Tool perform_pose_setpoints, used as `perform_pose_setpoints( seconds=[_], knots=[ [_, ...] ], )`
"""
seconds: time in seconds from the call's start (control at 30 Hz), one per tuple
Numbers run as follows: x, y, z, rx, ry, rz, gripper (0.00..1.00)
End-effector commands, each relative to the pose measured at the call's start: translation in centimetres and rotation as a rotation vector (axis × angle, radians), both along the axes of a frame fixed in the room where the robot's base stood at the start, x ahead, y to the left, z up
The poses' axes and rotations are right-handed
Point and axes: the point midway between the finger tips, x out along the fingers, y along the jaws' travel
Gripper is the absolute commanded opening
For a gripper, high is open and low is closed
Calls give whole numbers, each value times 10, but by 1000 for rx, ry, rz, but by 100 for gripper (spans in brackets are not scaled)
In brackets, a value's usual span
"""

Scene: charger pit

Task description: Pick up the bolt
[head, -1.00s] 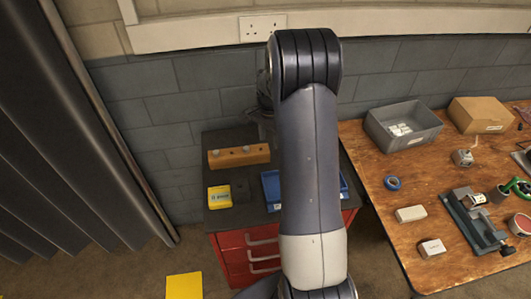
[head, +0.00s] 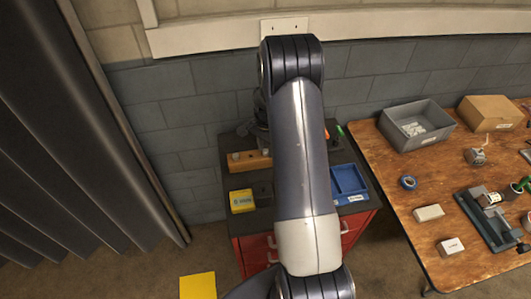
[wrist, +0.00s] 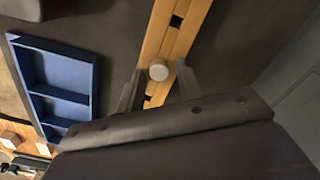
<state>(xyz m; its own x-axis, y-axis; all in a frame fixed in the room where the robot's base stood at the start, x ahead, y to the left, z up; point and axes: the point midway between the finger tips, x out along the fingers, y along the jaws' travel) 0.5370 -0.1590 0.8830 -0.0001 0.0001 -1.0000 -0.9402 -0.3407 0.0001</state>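A wooden block (head: 247,162) lies on the dark top of the red cabinet, with round pale bolt heads on it, one at its left end (head: 236,156). In the wrist view the block (wrist: 181,30) runs up and down, with square dark holes and one pale round bolt head (wrist: 158,70). My gripper (wrist: 159,72) is open, its two fingers apart on either side of that bolt head. I cannot tell how far the fingertips are above the block. In the head view my arm hides the gripper and part of the block.
A blue divided tray (head: 350,181) sits right of the block; it also shows in the wrist view (wrist: 60,75). A yellow box (head: 241,201) stands in front. A wooden table (head: 400,170) with a grey bin (head: 418,128) and tools is to the right.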

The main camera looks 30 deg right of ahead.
Motion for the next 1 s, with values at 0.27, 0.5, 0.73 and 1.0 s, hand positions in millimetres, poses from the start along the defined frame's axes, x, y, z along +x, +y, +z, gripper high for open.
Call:
perform_pose_setpoints(
  seconds=[0.27,0.5,0.73,1.0],
  knots=[
    [0,0,0,0,0,0,11],
    [0,0,0,0,0,0,0],
    [1,0,4,0,-2,0,0],
    [1,0,46,-2,-6,0,0]
  ],
)
